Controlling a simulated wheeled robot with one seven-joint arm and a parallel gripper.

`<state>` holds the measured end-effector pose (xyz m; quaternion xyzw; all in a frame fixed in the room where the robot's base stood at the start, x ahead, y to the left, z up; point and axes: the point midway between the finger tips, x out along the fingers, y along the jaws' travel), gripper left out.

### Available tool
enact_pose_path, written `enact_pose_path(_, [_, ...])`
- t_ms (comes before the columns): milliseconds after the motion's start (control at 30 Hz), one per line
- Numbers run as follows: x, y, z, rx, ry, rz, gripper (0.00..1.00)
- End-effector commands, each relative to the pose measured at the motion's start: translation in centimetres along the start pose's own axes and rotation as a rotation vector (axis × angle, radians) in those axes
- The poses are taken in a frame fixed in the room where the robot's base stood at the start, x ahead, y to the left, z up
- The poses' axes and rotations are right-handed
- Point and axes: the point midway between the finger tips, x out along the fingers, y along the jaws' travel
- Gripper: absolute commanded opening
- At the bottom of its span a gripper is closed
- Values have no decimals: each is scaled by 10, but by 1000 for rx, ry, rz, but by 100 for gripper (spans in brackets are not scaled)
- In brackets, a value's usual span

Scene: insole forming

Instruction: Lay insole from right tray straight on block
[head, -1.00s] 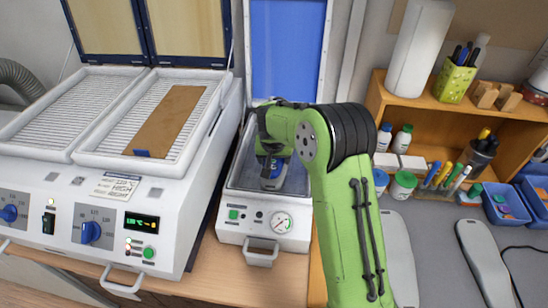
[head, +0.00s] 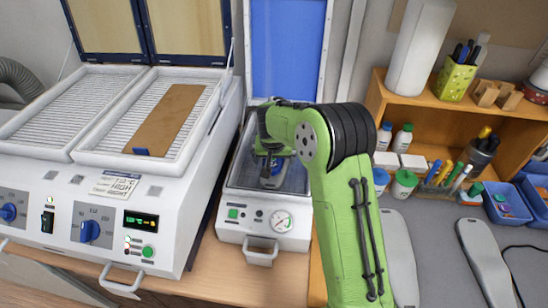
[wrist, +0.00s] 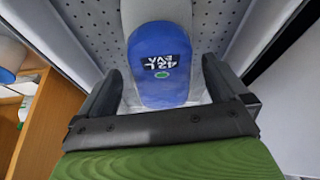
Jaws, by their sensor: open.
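A long brown insole-like piece (head: 168,118) with a small blue tab lies in the right tray (head: 200,120) of the white heater. A grey block (wrist: 155,10) with a blue, labelled end (wrist: 163,62) lies inside the press in the middle; the blue end also shows in the head view (head: 272,182). I cannot tell whether the blue part is a separate layer on the block. My gripper (wrist: 160,80) is open, with a finger on each side of the blue end and gaps between. In the head view my gripper (head: 268,158) reaches down into the press, partly hidden by my arm.
The press (head: 235,222) has its blue lid (head: 287,50) raised behind. The heater's left tray (head: 50,108) looks empty. A wooden shelf (head: 375,95) with bottles and pens stands at the right. Another grey form (head: 484,262) lies on the grey bench.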

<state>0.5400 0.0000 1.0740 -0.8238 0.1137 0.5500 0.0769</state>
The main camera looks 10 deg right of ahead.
Motion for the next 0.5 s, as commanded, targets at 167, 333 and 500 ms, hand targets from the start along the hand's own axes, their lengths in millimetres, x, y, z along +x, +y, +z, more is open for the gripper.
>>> enact_pose_path(167, [-17,0,-1,0,5,-1,100])
enact_pose_path(333, [-64,0,-1,0,7,-1,100])
enact_pose_path(500, [-112,0,-1,0,5,-1,100])
